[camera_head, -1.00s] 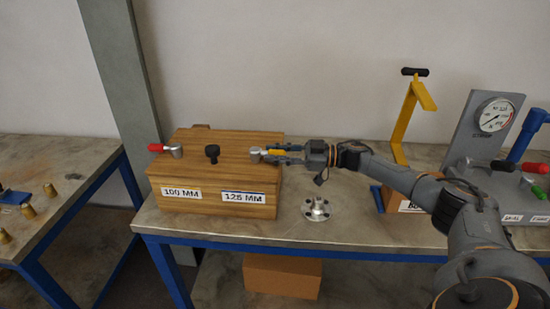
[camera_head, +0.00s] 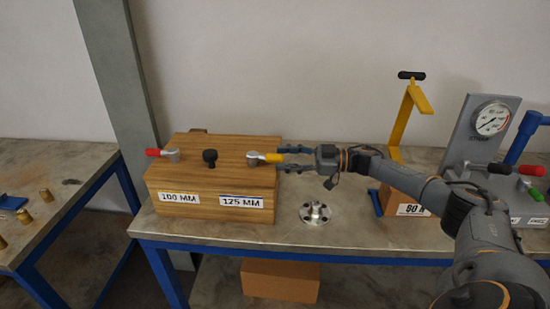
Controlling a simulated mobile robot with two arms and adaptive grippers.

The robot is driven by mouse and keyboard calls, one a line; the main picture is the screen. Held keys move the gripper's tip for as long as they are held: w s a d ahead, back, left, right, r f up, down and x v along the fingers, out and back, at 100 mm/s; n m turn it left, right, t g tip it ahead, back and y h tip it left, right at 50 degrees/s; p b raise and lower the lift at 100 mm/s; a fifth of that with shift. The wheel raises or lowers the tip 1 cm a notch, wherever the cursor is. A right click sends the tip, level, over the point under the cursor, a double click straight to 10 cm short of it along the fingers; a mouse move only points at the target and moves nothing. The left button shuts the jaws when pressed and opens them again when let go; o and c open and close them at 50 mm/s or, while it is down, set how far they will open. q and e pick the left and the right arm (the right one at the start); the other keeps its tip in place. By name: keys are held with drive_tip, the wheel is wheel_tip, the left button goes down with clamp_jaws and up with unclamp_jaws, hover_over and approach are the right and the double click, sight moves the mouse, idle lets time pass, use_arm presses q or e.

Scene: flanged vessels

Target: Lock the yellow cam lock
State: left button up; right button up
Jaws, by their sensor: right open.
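The yellow cam lock (camera_head: 272,157) is on the top of the wooden box, above the 125 MM label. Its metal hub is at the left and its yellow handle points right. My right gripper (camera_head: 287,158) comes in from the right with its two fingers apart, near the end of the yellow handle. I cannot tell whether a finger touches the handle. The wooden box (camera_head: 225,178) sits on the workbench. A red-handled cam lock (camera_head: 154,152) is at its left, above the 100 MM label. My left gripper does not show.
A black knob (camera_head: 210,156) stands between the two cam locks. A metal flange (camera_head: 315,211) lies on the bench (camera_head: 270,233) in front of my right arm. A yellow stand (camera_head: 402,125) and a gauge panel (camera_head: 473,120) are at the right. Another bench is at the left.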

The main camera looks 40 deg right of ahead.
drive_tip(key=v, duration=0.8)
drive_tip(key=shift+d, duration=0.25)
drive_tip(key=shift+s, duration=0.1)
